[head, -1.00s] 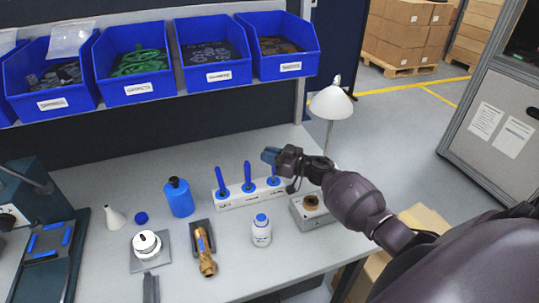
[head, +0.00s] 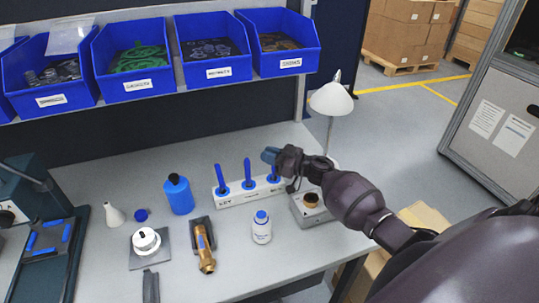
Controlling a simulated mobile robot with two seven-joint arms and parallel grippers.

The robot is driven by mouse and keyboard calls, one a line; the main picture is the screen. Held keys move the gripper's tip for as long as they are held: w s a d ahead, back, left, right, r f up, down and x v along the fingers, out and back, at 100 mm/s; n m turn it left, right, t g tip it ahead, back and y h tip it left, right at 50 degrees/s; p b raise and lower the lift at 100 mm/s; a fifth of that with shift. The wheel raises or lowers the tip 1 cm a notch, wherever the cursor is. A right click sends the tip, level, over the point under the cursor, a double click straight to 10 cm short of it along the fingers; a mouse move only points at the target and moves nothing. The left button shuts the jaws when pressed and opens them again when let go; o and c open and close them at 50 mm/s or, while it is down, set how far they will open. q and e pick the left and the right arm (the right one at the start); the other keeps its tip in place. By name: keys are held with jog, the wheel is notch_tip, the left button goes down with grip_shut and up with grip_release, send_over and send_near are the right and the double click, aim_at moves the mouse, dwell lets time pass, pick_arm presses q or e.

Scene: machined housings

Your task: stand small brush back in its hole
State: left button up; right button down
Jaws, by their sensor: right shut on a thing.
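A white holder block (head: 234,199) with a row of holes stands on the bench. Two blue-handled brushes stand upright in it, one at the left (head: 221,177) and one in the middle (head: 247,173). My right gripper (head: 271,156) is over the right end of the block, shut on the small brush (head: 274,178). Only a short blue part of this brush shows below the gripper, at the right hole. The fingers hide the rest, and I cannot tell how deep it sits. My left gripper is not in view.
A white-capped lamp (head: 331,100) stands behind my right arm. A grey box (head: 312,217) sits under the forearm. A small white bottle (head: 261,230), a blue bottle (head: 179,196) and a brass part (head: 205,255) stand or lie in front and left. Blue bins (head: 212,72) hang above.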

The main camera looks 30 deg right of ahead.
jog(key=c, duration=1)
grip_release()
jog(key=shift+c, duration=0.2)
